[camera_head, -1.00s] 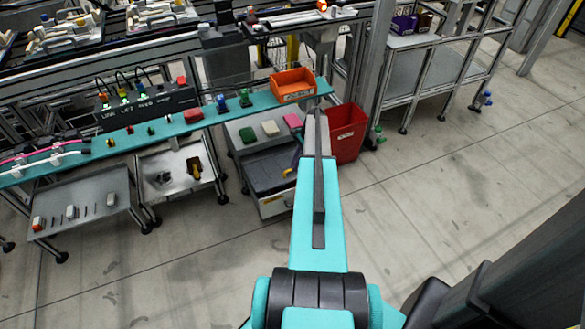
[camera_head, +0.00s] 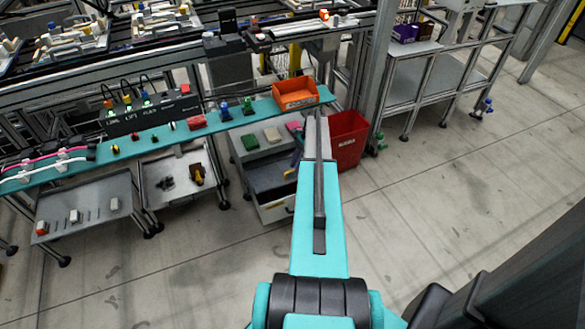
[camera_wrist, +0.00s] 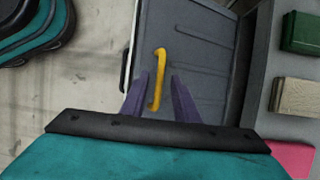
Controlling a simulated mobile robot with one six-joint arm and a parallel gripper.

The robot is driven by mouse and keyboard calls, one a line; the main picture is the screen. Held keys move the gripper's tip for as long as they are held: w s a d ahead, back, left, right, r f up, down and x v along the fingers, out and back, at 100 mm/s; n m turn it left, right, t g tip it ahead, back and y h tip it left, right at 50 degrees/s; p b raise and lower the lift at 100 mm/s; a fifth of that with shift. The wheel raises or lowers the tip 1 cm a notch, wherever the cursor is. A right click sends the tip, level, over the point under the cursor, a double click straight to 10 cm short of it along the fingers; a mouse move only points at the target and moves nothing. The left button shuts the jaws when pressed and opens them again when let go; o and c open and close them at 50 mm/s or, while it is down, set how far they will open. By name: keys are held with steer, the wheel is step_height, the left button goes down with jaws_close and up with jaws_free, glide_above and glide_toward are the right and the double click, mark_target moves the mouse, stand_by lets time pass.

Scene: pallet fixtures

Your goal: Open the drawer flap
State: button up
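The drawer flap (camera_wrist: 205,55) is a dark grey panel on the low cabinet, filling the middle of the wrist view. A yellow handle (camera_wrist: 157,80) stands out from it. My gripper (camera_wrist: 159,85) has its two purple fingers apart, one on each side of the handle's near end. Whether they touch the handle I cannot tell. In the head view the flap (camera_head: 268,178) is at the cabinet's front, below the teal shelf, with a pale front edge (camera_head: 276,208). My arm hides part of its right side there, and the handle is hard to make out.
Green, beige and pink blocks (camera_wrist: 302,33) lie on the cabinet top beside the flap. A red bin (camera_head: 347,136) stands right of the cabinet, and an orange bin (camera_head: 296,94) sits on the teal shelf (camera_head: 150,134) above. The floor in front is clear.

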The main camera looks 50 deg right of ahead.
steer(key=shift+r, duration=0.1)
steer(key=w+v, duration=0.1)
steer(key=v, duration=0.6)
steer(key=shift+s, duration=0.5)
steer(key=shift+d+r, duration=0.1)
steer(key=shift+r, duration=0.05)
steer(key=shift+c, duration=0.4)
